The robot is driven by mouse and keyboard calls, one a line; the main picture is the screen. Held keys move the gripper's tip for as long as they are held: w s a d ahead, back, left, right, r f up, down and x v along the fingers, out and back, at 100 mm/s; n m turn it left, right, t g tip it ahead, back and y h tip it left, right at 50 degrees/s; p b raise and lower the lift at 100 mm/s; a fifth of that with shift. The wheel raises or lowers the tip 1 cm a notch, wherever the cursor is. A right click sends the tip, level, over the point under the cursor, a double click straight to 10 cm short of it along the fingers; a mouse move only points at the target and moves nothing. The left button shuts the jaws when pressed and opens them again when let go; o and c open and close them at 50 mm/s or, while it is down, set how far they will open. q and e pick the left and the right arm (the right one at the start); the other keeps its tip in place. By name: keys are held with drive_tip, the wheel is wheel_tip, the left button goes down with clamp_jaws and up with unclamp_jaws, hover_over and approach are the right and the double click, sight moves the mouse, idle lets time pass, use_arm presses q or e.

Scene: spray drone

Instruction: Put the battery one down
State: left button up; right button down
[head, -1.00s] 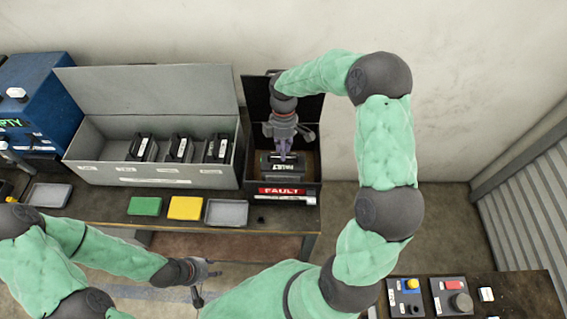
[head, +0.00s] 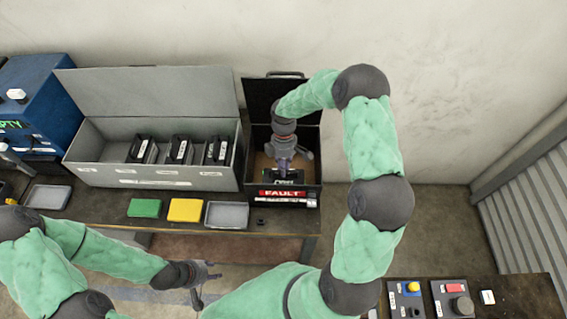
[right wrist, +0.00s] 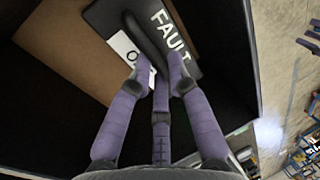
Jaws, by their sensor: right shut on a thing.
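The battery (head: 289,180) is a black block with white lettering. It is down inside the black box marked FAULT (head: 283,193), near its front wall. My right gripper (head: 284,167) reaches into the box from above and is shut on the battery. In the right wrist view the battery (right wrist: 171,16) shows the word FAULT and a white label, with the fingers (right wrist: 153,60) around its raised handle. I cannot tell whether its underside touches the box floor. My left gripper (head: 211,283) is open and empty, low in front of the bench.
A grey case (head: 155,180) with its lid up holds three black batteries, left of the FAULT box. Green (head: 145,208) and yellow (head: 185,209) blocks and a grey tray (head: 227,214) lie along the bench front. A control table (head: 520,296) stands at lower right.

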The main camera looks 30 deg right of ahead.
drive_tip(key=shift+w, duration=0.1)
drive_tip(key=c, duration=1.2)
unclamp_jaws()
drive_tip(key=v, duration=1.2)
drive_tip(key=shift+r, duration=0.1)
